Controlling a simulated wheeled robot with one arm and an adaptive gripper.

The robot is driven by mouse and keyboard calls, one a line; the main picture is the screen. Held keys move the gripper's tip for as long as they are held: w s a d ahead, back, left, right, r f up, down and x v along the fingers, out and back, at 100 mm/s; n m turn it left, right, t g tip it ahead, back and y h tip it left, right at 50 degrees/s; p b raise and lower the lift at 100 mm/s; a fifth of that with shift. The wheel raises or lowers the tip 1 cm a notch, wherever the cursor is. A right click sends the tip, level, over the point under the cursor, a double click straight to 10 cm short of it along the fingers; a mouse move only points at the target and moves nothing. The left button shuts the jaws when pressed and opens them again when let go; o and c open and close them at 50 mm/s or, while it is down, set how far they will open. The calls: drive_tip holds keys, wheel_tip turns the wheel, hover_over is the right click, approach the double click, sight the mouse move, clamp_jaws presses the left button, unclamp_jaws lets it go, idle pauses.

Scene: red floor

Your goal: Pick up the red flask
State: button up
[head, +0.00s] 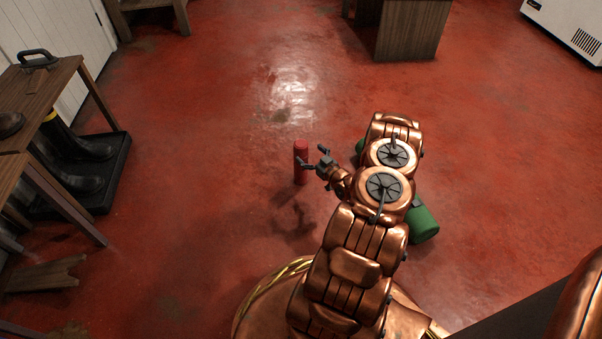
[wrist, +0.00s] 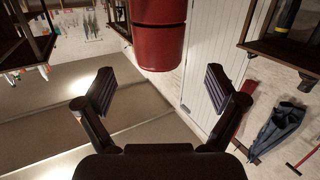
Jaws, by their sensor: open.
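The red flask (head: 300,168) stands upright on the red floor, left of my gripper (head: 314,158) in the head view. My gripper is open and empty, with its fingers close to the flask's right side. I cannot tell from the head view whether a finger touches it. In the wrist view the flask (wrist: 159,35) shows at the top middle, cut off by the frame edge. There it lies above and between the two spread fingers of my gripper (wrist: 164,88).
A green cylinder (head: 424,226) lies on the floor, partly hidden under my arm. A wooden table (head: 52,88) and a black tray with dark boots (head: 122,160) stand at the left. A wooden cabinet (head: 412,30) is at the back. The floor left of the flask is clear.

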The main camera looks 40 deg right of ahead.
sight(305, 152)
drive_tip(key=shift+s+a+f+m+t+h+b, duration=0.1)
drive_tip(key=shift+s+f+m+t+h+b, duration=0.1)
drive_tip(key=shift+s+f+t+b, duration=0.3)
drive_tip(key=shift+s+a+f+m+t+h+b, duration=0.1)
drive_tip(key=shift+s+f+h, duration=0.15)
drive_tip(key=shift+f, duration=0.45)
drive_tip(key=shift+w+d+r+b, duration=0.1)
drive_tip(key=shift+w+d+b, duration=0.15)
drive_tip(key=shift+w+b, duration=0.7)
drive_tip(key=shift+w+d+r+b, duration=0.1)
drive_tip(key=shift+w+d+b, duration=0.15)
drive_tip(key=shift+w, duration=1.25)
drive_tip(key=shift+w+d+r+b, duration=0.1)
drive_tip(key=shift+w+d+b, duration=0.1)
drive_tip(key=shift+w+b, duration=0.8)
drive_tip(key=shift+w+p, duration=0.25)
drive_tip(key=shift+p, duration=0.1)
clamp_jaws()
